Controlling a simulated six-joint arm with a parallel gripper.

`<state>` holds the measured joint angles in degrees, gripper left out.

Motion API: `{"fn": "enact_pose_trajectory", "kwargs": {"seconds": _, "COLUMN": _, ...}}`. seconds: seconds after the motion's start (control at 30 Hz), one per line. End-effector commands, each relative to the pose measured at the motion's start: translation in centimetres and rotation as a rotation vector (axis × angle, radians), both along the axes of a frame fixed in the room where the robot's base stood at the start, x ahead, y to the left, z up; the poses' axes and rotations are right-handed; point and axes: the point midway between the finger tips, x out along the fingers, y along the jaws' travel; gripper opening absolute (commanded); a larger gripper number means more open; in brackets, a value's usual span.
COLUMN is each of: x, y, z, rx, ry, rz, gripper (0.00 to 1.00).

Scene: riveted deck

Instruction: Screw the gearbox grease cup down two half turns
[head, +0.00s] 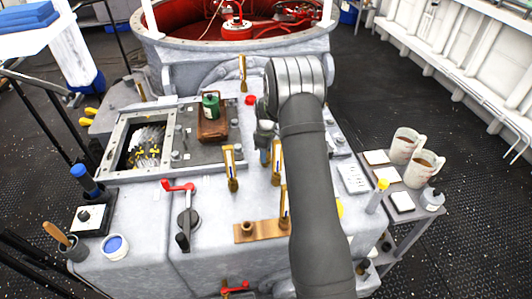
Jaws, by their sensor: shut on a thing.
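My gripper (265,143) points down over the grey deck of the machine, just right of the middle of the head view. It is shut on a small upright thing, which I take for the grease cup (264,156). Only a little bluish-grey part of that thing shows below the jaws. The jaws and my arm hide the rest, so I cannot see its thread or how far down it sits. The gearbox opening (146,144) is to the left, with a pale frame around dark gears and yellow parts.
Upright brass-coloured fittings (231,168) stand close around my gripper. A green-topped can (211,106) sits in a brown tray (213,130). A red-handled lever (180,187) is at front left. Two mugs (424,168) stand on a right-hand side table (420,212).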

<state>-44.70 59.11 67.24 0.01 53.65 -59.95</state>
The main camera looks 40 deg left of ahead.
Motion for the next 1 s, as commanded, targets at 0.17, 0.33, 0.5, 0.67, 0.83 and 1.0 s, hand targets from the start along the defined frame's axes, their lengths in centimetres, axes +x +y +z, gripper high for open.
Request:
{"fn": "enact_pose_trajectory", "kwargs": {"seconds": 0.17, "x": -0.03, "y": -0.01, "z": 0.03, "rx": 0.0, "ry": 0.0, "rz": -0.105, "gripper": 0.16}}
{"fn": "enact_pose_trajectory", "kwargs": {"seconds": 0.33, "x": -0.04, "y": -0.02, "z": 0.04, "rx": 0.0, "ry": 0.0, "rz": -0.129, "gripper": 0.16}}
{"fn": "enact_pose_trajectory", "kwargs": {"seconds": 0.5, "x": -0.03, "y": -0.01, "z": 0.05, "rx": 0.0, "ry": 0.0, "rz": -0.128, "gripper": 0.16}}
{"fn": "enact_pose_trajectory", "kwargs": {"seconds": 0.67, "x": -0.02, "y": -0.01, "z": 0.05, "rx": 0.0, "ry": 0.0, "rz": -0.127, "gripper": 0.61}}
{"fn": "enact_pose_trajectory", "kwargs": {"seconds": 0.83, "x": -0.03, "y": -0.01, "z": 0.03, "rx": 0.0, "ry": 0.0, "rz": -0.127, "gripper": 0.61}}
{"fn": "enact_pose_trajectory", "kwargs": {"seconds": 1.0, "x": 0.0, "y": 0.01, "z": 0.38, "rx": 0.001, "ry": -0.001, "rz": -0.126, "gripper": 0.61}}
